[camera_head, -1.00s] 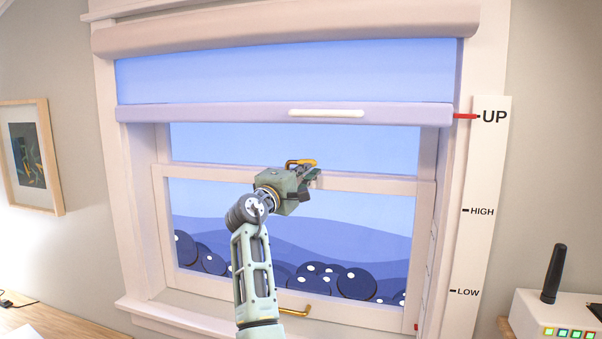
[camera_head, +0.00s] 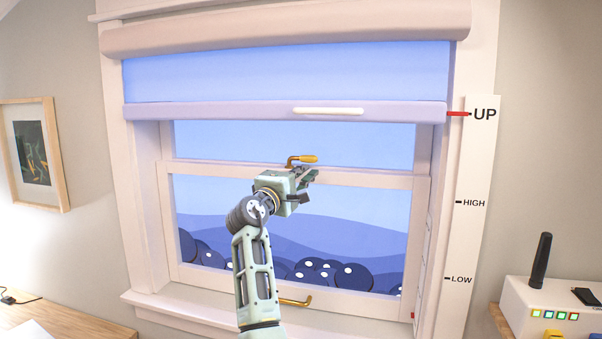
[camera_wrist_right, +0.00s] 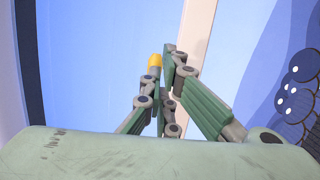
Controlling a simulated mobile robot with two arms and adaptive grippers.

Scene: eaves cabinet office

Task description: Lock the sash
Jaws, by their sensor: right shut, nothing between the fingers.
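The window's lower sash (camera_head: 385,181) has a pale top rail with a brass latch (camera_head: 303,159) standing on it near the middle. The latch's lever points to the right. My right gripper (camera_head: 308,178) is shut and empty, just below the lever and in front of the rail. In the right wrist view the closed fingers (camera_wrist_right: 172,58) show beside the yellow tip of the latch (camera_wrist_right: 155,61); whether they touch it I cannot tell. The rest of the latch is hidden there. My left gripper is not in view.
A blind with a white-handled bottom bar (camera_head: 328,111) hangs above the latch, level with the UP mark on the scale (camera_head: 480,200). A brass sash pull (camera_head: 296,301) is at the bottom. A device with an antenna (camera_head: 541,262) stands at right.

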